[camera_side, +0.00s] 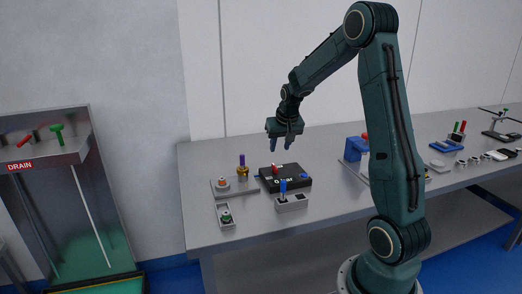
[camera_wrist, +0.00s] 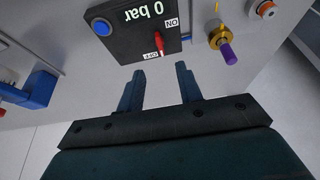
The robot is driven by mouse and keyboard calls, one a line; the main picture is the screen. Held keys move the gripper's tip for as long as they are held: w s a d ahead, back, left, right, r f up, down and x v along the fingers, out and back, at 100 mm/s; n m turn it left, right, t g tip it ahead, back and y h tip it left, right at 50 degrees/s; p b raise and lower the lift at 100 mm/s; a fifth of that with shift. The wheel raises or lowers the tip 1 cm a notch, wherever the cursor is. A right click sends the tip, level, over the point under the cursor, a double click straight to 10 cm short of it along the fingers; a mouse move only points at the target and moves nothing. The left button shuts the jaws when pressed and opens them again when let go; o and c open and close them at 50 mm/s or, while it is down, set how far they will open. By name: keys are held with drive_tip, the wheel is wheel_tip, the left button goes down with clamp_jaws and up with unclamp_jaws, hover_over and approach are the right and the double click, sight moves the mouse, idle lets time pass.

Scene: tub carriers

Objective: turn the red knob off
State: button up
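The red knob (camera_wrist: 158,43) sits on a black box (camera_wrist: 128,42) with a display reading "0 bar". It shows in the wrist view between the printed ON and OFF labels, with one end close to OFF. I cannot tell its exact setting. In the side view the red knob (camera_side: 275,168) stands on top of the black box (camera_side: 298,180) on the bench. My gripper (camera_side: 280,147) hangs above the box, fingers pointing down and apart. In the wrist view my gripper (camera_wrist: 158,70) is open and empty, and its fingers do not touch the knob.
A blue button (camera_wrist: 101,27) is on the same box. A brass fitting with a purple stem (camera_side: 242,168) stands left of the box. A blue lever switch (camera_side: 283,187) stands in front. A blue vise-like block (camera_side: 355,148) is to the right. The bench's left end (camera_side: 200,170) is clear.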

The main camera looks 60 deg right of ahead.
drive_tip(key=shift+v, duration=1.4)
drive_tip(key=s+a+r+n+t+y, duration=0.15)
drive_tip(key=a+r, duration=0.25)
drive_tip(key=a, duration=0.5)
drive_tip(key=s+a+r+n, duration=0.3)
drive_tip(key=a+r, duration=0.2)
drive_tip(key=a, duration=0.5)
drive_tip(key=s+a+n+y, duration=0.2)
drive_tip(key=s+a+n, duration=0.2)
drive_tip(key=s+a, duration=0.7)
drive_tip(key=s+t, duration=0.1)
drive_tip(key=s, duration=0.1)
drive_tip(key=shift+s+a+n, duration=0.25)
drive_tip(key=shift+a+n, duration=0.1)
